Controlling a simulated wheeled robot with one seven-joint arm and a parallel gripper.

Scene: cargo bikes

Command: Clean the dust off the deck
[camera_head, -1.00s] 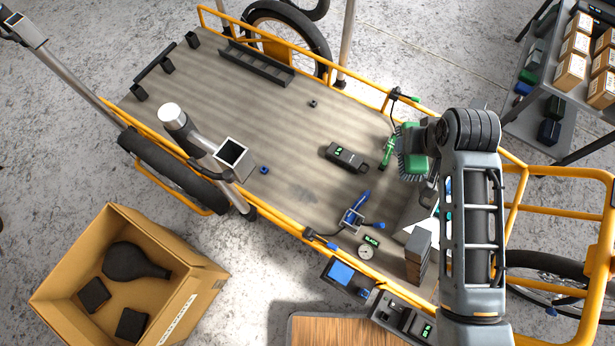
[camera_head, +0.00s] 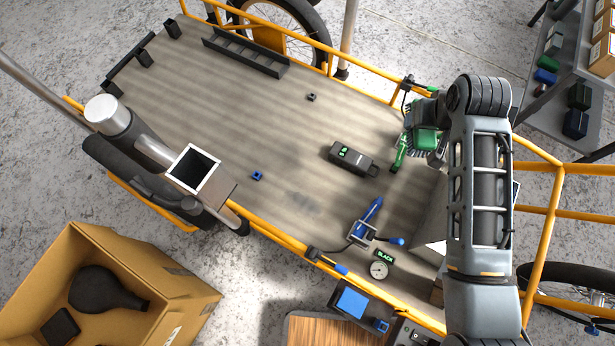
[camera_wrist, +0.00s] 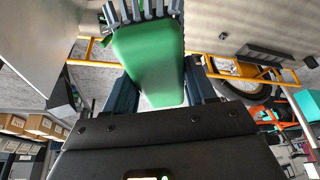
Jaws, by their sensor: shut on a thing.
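A green brush with grey bristles (camera_head: 425,139) is held in my gripper (camera_head: 440,150) over the right part of the deck. In the wrist view the green brush block (camera_wrist: 148,60) sits between my two fingers (camera_wrist: 160,92), its bristles at the top edge. My gripper is shut on it; the arm partly hides the fingers in the head view. The grey-brown deck (camera_head: 240,130) lies inside a yellow rail and has a faint dark smudge (camera_head: 303,202) near its middle. I cannot tell whether the bristles touch the deck.
On the deck are a black device (camera_head: 352,158), a green tool (camera_head: 400,152), a blue-handled tool (camera_head: 370,212), a round gauge (camera_head: 379,269) and a black rack (camera_head: 245,52). A cardboard box (camera_head: 190,285) stands at lower left. The deck's left-middle is mostly clear.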

